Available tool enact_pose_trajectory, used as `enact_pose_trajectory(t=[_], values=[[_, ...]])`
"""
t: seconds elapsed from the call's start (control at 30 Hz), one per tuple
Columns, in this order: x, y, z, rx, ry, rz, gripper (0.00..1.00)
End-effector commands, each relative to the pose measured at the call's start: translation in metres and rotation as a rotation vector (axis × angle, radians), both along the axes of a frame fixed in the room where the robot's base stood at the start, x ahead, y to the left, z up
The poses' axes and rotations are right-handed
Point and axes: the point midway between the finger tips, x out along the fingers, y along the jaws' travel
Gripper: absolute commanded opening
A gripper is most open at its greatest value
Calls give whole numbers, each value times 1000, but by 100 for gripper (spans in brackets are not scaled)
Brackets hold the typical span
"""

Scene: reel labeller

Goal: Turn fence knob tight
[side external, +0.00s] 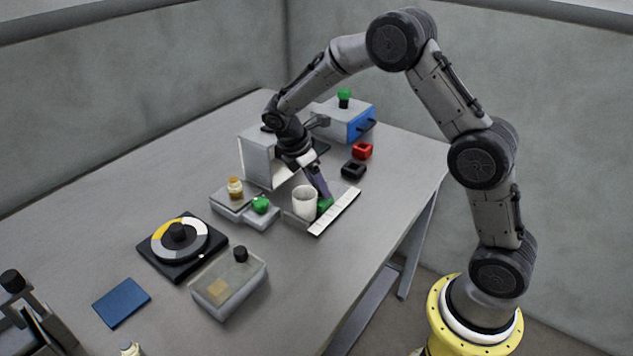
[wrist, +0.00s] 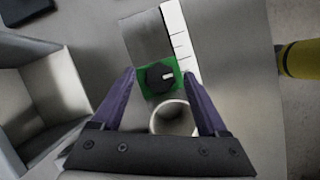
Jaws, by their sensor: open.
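The fence knob (wrist: 160,76) is a dark round knob with a white mark, set on a green block (wrist: 147,86) beside a white ruled scale (wrist: 181,45). In the side view the green block (side external: 324,204) shows next to the white scale (side external: 335,212), partly hidden by my gripper and a white cup. My gripper (wrist: 160,78) has purple fingers, open and apart on either side of the knob in the wrist view. In the side view my gripper (side external: 322,192) points down close to the block. Whether the fingers touch the knob I cannot tell.
A white cup (side external: 304,201) stands right beside the knob, and between my fingers' bases in the wrist view. A grey open box (side external: 262,163) stands behind. Red (side external: 362,150) and black (side external: 353,170) small blocks lie to the right. A green-knobbed grey unit (side external: 262,215) is at left.

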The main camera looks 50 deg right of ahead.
Motion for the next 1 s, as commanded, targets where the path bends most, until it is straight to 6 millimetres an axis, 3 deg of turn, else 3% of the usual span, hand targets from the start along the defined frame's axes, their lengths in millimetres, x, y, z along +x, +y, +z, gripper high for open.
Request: enact_pose_trajectory(t=[0.27, 0.7, 1.0], values=[[3, 5, 12, -1, -4, 2, 77], [17, 36, 94, 1, -4, 2, 77], [21, 48, 125, 1, -1, 0, 77]])
